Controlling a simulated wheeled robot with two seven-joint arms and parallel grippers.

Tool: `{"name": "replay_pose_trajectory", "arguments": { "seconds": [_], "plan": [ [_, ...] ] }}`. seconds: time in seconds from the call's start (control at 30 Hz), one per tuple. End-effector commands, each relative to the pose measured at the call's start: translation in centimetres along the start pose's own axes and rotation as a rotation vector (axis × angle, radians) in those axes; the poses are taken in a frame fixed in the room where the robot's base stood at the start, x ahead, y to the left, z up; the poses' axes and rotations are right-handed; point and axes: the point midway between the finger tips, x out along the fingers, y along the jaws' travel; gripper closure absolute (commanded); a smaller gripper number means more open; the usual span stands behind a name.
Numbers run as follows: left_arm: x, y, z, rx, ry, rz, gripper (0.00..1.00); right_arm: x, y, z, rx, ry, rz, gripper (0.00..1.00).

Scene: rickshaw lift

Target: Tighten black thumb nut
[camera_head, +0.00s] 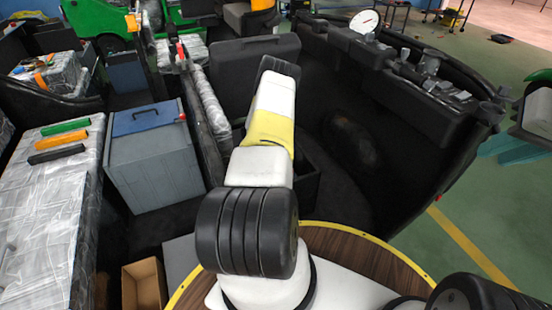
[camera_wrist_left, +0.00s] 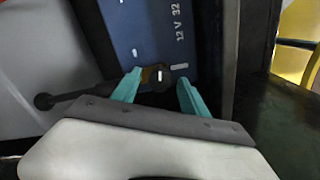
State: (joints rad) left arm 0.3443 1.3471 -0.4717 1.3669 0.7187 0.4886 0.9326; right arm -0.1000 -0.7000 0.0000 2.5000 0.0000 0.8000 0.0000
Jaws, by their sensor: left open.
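In the left wrist view, a black round thumb nut (camera_wrist_left: 161,77) with a white mark sits by a blue panel (camera_wrist_left: 150,30) lettered "12 V 32". My left gripper (camera_wrist_left: 160,77) is open. Its teal fingers stand on either side of the nut in the picture; I cannot tell whether they touch it. A small yellowish piece shows beside the nut. In the head view my left arm reaches forward through the middle, and its fingers are hidden.
A black rod with a knob (camera_wrist_left: 45,101) lies left of the fingers. In the head view, a grey box with a blue top (camera_head: 140,118) stands left, near a wrapped stack (camera_head: 40,200) bearing coloured bars. A black cart body (camera_head: 345,130) with a gauge (camera_head: 364,21) fills the right centre.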

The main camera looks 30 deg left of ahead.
Motion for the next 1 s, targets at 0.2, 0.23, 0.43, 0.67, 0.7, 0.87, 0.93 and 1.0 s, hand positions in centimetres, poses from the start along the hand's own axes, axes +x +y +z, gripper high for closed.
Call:
{"name": "replay_pose_trajectory", "arguments": {
  "seconds": [0.2, 0.23, 0.43, 0.67, 0.7, 0.87, 0.93, 1.0],
  "plan": [
    [0.79, 0.02, -0.02, 0.0, 0.0, 0.001, 0.48, 0.0, 0.0, 0.0, 0.0, 0.0, 0.0, 0.78],
    [0.78, 0.02, -0.02, 0.0, 0.0, 0.001, 0.48, 0.0, 0.0, 0.0, 0.0, 0.0, 0.0, 0.78],
    [0.76, 0.01, -0.01, 0.0, 0.0, 0.001, 0.62, 0.0, 0.0, 0.0, 0.0, 0.0, 0.0, 0.78],
    [0.74, 0.02, 0.0, 0.0, 0.0, 0.001, 1.0, 0.0, 0.0, 0.0, 0.0, 0.0, 0.0, 0.78],
    [0.74, 0.02, 0.0, 0.0, 0.0, 0.001, 1.0, 0.0, 0.0, 0.0, 0.0, 0.0, 0.0, 0.78],
    [0.73, 0.03, -0.01, 0.009, 0.0, 0.001, 1.0, 0.0, 0.0, 0.0, 0.0, 0.0, 0.0, 0.78],
    [0.73, 0.03, -0.02, 0.023, 0.0, 0.001, 1.0, 0.0, 0.0, 0.0, 0.0, 0.0, 0.0, 0.78],
    [0.73, 0.03, -0.04, 0.046, 0.0, 0.001, 1.0, 0.0, 0.0, 0.0, 0.0, 0.0, 0.0, 0.78]
  ]
}}
